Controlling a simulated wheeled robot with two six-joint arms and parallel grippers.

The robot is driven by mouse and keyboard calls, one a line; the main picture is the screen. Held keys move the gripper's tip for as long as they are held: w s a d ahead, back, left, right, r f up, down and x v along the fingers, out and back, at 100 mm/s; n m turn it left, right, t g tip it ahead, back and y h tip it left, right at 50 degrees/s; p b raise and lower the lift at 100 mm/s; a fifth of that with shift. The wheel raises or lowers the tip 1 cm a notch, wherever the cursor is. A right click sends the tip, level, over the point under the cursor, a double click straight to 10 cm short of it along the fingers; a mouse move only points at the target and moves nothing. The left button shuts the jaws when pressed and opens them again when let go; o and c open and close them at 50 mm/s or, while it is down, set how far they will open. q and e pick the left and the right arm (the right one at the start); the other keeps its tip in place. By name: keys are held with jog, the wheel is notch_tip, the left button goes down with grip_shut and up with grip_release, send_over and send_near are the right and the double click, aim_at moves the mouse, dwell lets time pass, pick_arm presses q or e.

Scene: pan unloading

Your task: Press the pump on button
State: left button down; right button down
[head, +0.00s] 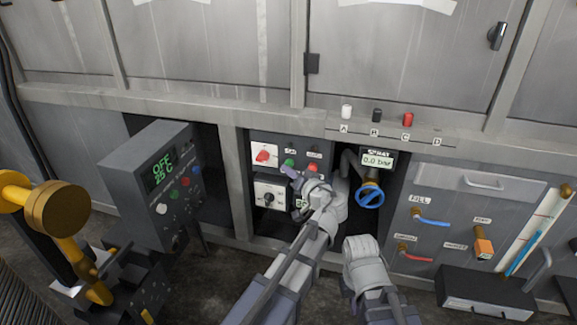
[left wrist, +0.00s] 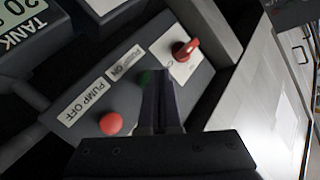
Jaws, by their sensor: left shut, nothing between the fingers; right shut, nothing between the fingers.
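The pump panel (head: 258,140) sits in a recess, with a green button (head: 290,163) and a red button (head: 312,168) in the head view. In the left wrist view the green button (left wrist: 145,77) is by the PUMP ON label (left wrist: 125,62), partly hidden behind my fingers. The red button (left wrist: 111,123) is by the PUMP OFF label (left wrist: 85,100). My left gripper (head: 292,175) is shut and empty, its tips (left wrist: 158,75) in front of or at the green button; contact cannot be told. My right gripper (head: 346,290) is shut and empty, low and right of it.
A red rotary switch (left wrist: 186,50) is beside the green button. A blue valve wheel (head: 370,195) and a gauge (head: 377,159) are to the right. A grey control box (head: 165,180) stands left on a post. A metal frame post (head: 237,180) borders the recess.

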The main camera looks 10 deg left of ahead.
pick_arm(q)
jog(key=shift+w, duration=0.45)
dwell(0.3)
jog(key=shift+s, duration=0.1)
dwell(0.3)
jog(key=shift+s, duration=0.85)
jog(key=s, duration=0.5)
jog(key=shift+a, duration=0.1)
dwell(0.5)
